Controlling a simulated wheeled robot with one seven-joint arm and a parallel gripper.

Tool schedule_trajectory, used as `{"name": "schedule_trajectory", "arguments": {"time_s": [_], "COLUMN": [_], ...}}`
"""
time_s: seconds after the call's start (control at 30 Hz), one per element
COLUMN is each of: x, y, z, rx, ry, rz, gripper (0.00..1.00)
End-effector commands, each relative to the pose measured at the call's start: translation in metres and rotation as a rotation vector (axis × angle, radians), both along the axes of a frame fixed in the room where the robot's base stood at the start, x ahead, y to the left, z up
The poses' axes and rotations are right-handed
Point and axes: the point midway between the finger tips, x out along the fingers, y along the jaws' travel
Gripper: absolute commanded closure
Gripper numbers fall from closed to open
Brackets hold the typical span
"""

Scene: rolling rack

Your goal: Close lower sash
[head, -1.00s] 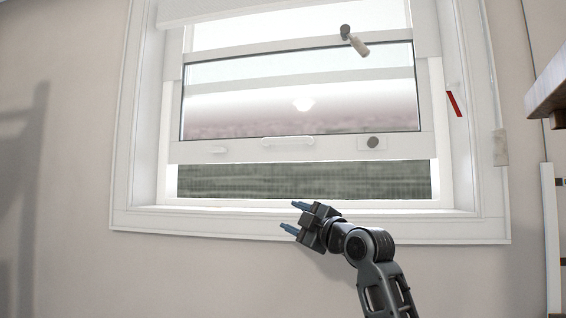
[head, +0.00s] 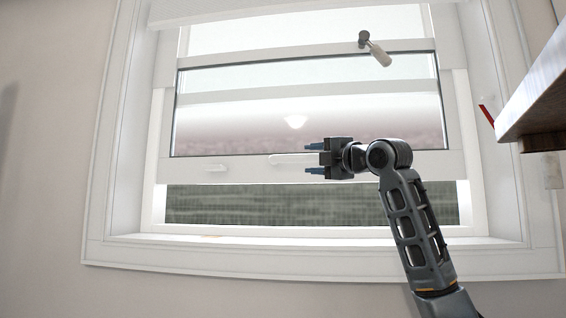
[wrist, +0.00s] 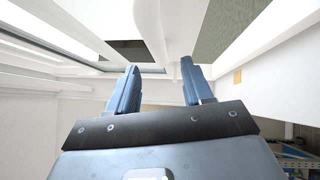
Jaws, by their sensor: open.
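The lower sash (head: 235,172) of the white window is raised. A gap (head: 310,205) showing a grey-green striped surface outside lies between its bottom rail and the sill. A white bar handle (head: 283,160) sits mid-rail, its right part hidden behind my gripper. My gripper (head: 309,159) is open and points left, with one blue finger above and one below the handle's level in the head view. In the wrist view my open fingers (wrist: 160,72) point toward white window parts. I cannot tell whether they touch the handle.
The window sill (head: 310,239) runs below the gap. A crank-like handle (head: 375,49) hangs at the upper right. A wooden shelf edge (head: 540,100) juts in at the right, near my arm. The wall at left is clear.

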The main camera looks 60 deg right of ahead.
Motion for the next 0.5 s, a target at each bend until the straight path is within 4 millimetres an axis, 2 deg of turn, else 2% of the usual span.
{"name": "schedule_trajectory", "arguments": {"time_s": [0.17,0.5], "x": [0.015,0.06], "y": [-0.006,-0.025], "z": [0.005,0.011], "rx": [0.0,0.001], "ry": [0.001,0.002], "rz": [0.0,-0.001], "gripper": [0.49,0.49]}}
